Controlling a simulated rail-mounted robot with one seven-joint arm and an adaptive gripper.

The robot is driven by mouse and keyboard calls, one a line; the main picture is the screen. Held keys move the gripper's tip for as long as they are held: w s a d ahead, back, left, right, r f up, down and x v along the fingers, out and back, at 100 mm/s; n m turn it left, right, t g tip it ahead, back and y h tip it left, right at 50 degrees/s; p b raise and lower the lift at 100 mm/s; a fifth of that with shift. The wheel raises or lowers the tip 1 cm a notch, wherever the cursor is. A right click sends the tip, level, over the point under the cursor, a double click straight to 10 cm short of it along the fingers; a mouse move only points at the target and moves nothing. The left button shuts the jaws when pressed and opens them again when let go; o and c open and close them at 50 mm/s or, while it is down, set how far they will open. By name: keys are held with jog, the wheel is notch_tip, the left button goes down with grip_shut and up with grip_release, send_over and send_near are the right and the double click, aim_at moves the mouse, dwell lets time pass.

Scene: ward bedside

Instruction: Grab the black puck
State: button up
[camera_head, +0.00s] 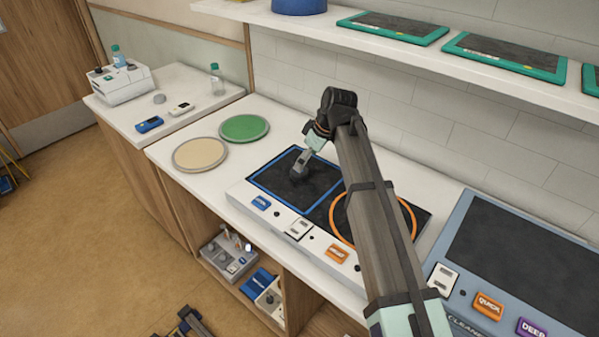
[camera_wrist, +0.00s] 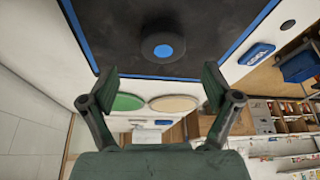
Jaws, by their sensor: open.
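The black puck (camera_wrist: 163,48) has a blue disc in its middle and lies on a dark pad (camera_wrist: 125,22) with a blue border, seen at the top of the wrist view. My gripper (camera_wrist: 160,88) is open, its two fingers spread, with nothing between them. The puck shows just beyond the fingertips, apart from them. In the head view my gripper (camera_head: 301,165) is low over the blue-bordered pad (camera_head: 318,186). There the puck is hard to tell from the dark gripper and pad.
An orange ring (camera_head: 334,226) marks the neighbouring pad, partly behind my arm. A green disc (camera_head: 244,128) and a beige disc (camera_head: 200,154) lie to the left. A shelf (camera_head: 400,56) with green-framed trays runs above the counter. A blue-grey cleaner unit (camera_head: 455,262) stands right.

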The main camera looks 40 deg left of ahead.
jog(key=shift+p+x, duration=1.05)
jog(key=shift+x, duration=1.55)
jog(key=shift+s+d, duration=0.15)
jog(key=shift+s, duration=0.05)
jog(key=c, duration=1.5)
jog(key=shift+c, duration=0.6)
jog(key=shift+r, duration=0.1)
